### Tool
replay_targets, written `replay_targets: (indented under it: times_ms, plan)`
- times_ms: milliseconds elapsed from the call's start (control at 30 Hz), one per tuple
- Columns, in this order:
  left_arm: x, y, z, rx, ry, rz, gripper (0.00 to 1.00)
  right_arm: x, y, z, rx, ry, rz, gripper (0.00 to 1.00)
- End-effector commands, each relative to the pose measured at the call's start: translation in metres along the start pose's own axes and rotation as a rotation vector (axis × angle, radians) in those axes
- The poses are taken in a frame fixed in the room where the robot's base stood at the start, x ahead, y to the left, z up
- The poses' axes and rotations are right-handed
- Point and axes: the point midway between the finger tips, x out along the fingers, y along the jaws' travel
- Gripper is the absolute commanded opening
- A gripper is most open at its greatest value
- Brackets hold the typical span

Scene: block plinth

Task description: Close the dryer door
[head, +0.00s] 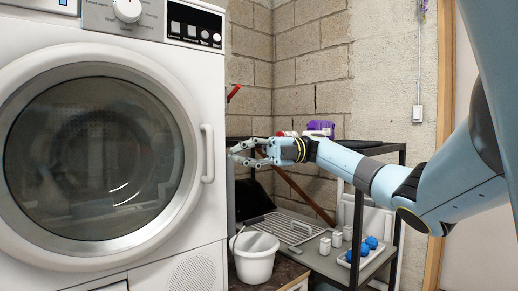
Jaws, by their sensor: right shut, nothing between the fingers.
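The white dryer (150,30) fills the left of the head view. Its round door (95,150), with a wide white and silver ring and dark glass, lies over the front and looks flush with it; I cannot tell whether it is latched. The door's white upright handle (208,153) is at its right edge. My right gripper (238,152) is shut and empty. It is just right of the handle, beside the dryer's right side, and does not appear to touch the handle. My left gripper is not in view.
A white bucket (255,262) stands right of the dryer. A dark metal rack (358,225) holds a drying tray (285,226), small white blocks and blue items (371,243) below my right arm. A block wall (310,60) is behind.

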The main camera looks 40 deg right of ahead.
Motion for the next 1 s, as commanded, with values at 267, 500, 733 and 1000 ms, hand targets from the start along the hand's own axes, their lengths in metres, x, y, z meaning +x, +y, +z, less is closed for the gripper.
replay_targets:
  times_ms: [267,500,733,1000]
  plan:
    - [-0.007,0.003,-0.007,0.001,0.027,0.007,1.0,-0.03,0.0,0.034,0.0,-0.004,0.009,0.0]
    - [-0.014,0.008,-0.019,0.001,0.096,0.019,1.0,-0.052,-0.004,0.057,0.0,-0.005,0.006,0.0]
    - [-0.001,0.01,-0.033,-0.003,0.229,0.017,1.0,-0.063,-0.003,0.067,0.001,-0.004,0.004,0.0]
    - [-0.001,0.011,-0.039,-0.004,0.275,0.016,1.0,-0.066,0.001,0.068,-0.001,0.0,0.005,0.0]
